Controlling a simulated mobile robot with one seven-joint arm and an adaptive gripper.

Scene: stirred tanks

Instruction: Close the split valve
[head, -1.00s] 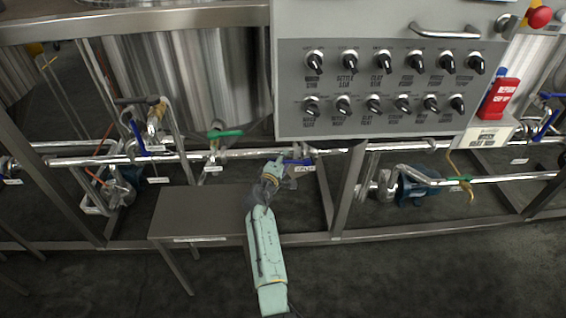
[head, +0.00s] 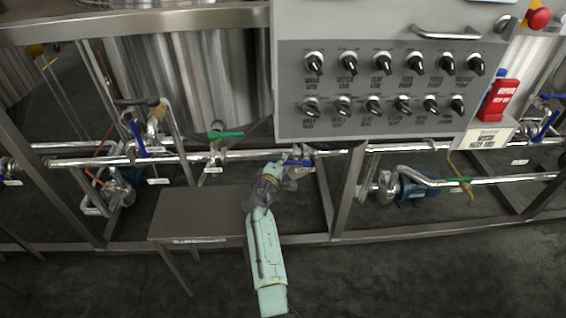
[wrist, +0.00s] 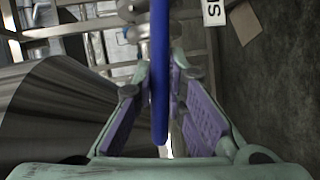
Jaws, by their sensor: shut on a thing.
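The split valve's blue lever handle (head: 298,162) sits on the horizontal steel pipe, below the left edge of the control panel. In the head view it points roughly along the pipe. My gripper (head: 275,170) is at the handle's left part, reaching up from below. In the wrist view the blue handle (wrist: 160,85) runs lengthwise between the two purple finger pads of my gripper (wrist: 158,98), which is shut on it. A white label with a partly visible "S" (wrist: 213,12) is beside the valve. The valve body is partly hidden.
A green-handled valve (head: 224,135) is on the pipe to the left. A small steel table (head: 195,212) stands left of my arm. The grey control panel (head: 385,125) overhangs at upper right. Steel frame posts (head: 347,190) are nearby. The front floor is clear.

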